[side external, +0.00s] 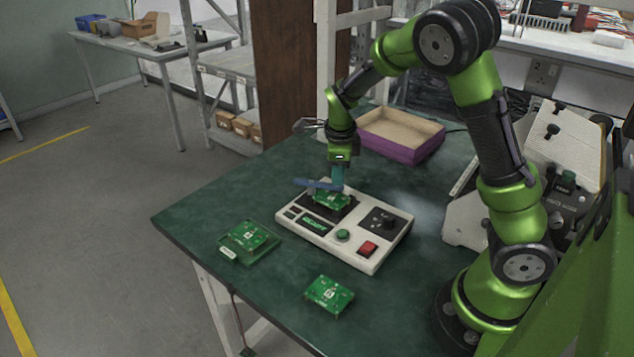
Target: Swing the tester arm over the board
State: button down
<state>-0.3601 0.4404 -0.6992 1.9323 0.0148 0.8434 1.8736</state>
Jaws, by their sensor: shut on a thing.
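A white tester (343,228) sits on the green table. A green circuit board (331,200) lies on the dark bed at its back left. The blue tester arm (312,184) runs level just above the board's far edge. My gripper (338,184) points down at the right part of the tester arm and is shut on it. The fingertips are small here, and the exact grip is hard to make out. Whether the arm touches the board cannot be told.
One green board lies in a clear green tray (262,243) left of the tester. Another loose board (330,294) lies in front. A purple-sided open box (402,136) stands behind. The table's front left (200,215) is bare.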

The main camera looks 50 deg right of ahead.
jog(key=shift+s+a+m+g, duration=0.15)
jog(key=shift+a+m, duration=0.3)
jog(key=shift+m, duration=0.35)
jog(key=shift+w+a+m+g, duration=0.1)
jog(key=shift+a+m, duration=0.35)
jog(key=shift+m, duration=0.35)
jog(key=shift+s+a+m+g, duration=0.15)
jog(key=shift+a+m, duration=0.3)
jog(key=shift+m, duration=0.35)
jog(key=shift+w+a, duration=0.1)
jog(key=c, duration=0.9)
grip_release()
jog(key=shift+c, duration=0.2)
jog(key=a+r, duration=0.3)
jog(key=r, duration=1.3)
jog(key=shift+s+r, duration=0.3)
jog(key=shift+s, duration=0.05)
